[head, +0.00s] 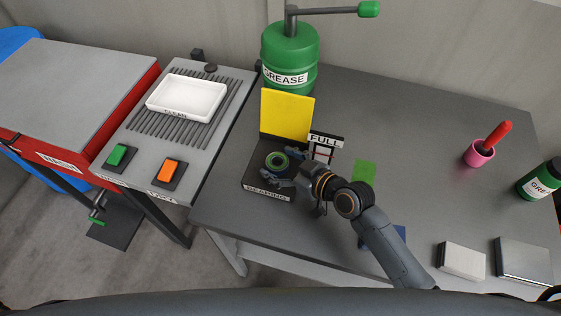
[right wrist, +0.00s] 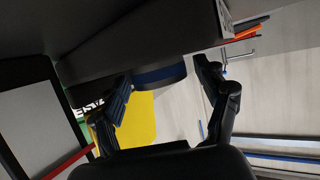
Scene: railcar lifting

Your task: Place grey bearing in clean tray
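The bearing (head: 277,161) is a dark ring with a green inner ring, on the black stand labelled BEARING (head: 268,193). In the right wrist view, a dark blue-grey round piece (right wrist: 160,76), apparently the bearing, lies between the fingertips. My right gripper (head: 276,177) is at the bearing with its fingers apart. The left finger in the wrist view is close to the piece; a gap shows on the other side. Contact cannot be told. The white tray labelled CLEAN (head: 187,97) is empty on the ribbed grey bench at left. My left gripper is not in view.
A yellow panel (head: 286,115) stands behind the bearing stand, with a FULL gauge (head: 324,148) beside it. A green GREASE drum (head: 290,56) with a lever is behind. Green and orange switches (head: 166,172) sit before the tray. A pink cup (head: 479,153) is at right.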

